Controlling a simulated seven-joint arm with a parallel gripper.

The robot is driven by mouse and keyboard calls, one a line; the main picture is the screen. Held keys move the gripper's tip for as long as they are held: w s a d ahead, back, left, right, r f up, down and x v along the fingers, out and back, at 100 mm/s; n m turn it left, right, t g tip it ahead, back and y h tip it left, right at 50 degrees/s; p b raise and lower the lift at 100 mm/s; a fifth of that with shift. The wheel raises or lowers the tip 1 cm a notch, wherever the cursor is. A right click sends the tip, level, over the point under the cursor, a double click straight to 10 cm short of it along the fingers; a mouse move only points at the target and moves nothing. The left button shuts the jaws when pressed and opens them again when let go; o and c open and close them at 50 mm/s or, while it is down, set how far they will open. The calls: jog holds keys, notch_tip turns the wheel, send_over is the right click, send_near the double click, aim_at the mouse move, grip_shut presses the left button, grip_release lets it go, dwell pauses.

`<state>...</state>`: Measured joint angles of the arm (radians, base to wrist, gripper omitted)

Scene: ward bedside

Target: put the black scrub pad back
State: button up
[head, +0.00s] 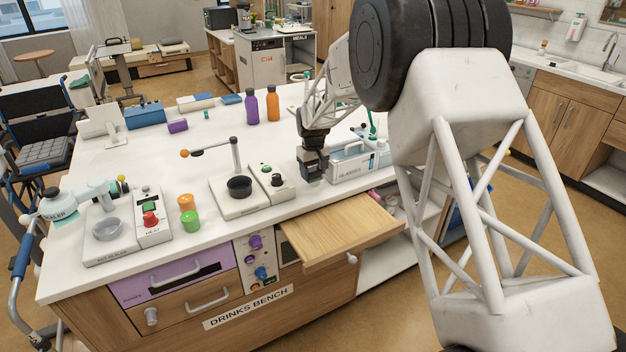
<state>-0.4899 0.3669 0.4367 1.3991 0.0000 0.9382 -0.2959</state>
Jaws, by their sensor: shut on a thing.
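My gripper (312,169) is at the bench's front, just left of the white-and-blue box marked GLASSES (351,163), with its jaws pointing down. It is shut on a small dark thing that looks like the black scrub pad (313,174). The dark fingers hide most of the pad, and its edges are hard to tell apart from them. I cannot tell whether it touches the bench top. No other black pad shows clearly.
An open wooden drawer or board (340,232) juts out below the gripper. A stand with a black round cup (239,187) is to the left. Purple (252,106) and orange bottles (272,104) stand behind. The middle of the white bench top (170,150) is mostly clear.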

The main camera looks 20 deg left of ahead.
aim_at(313, 179)
jog(key=shift+f, duration=1.65)
jog(key=shift+f, duration=0.15)
jog(key=o, duration=0.9)
jog(key=shift+r, duration=6.15)
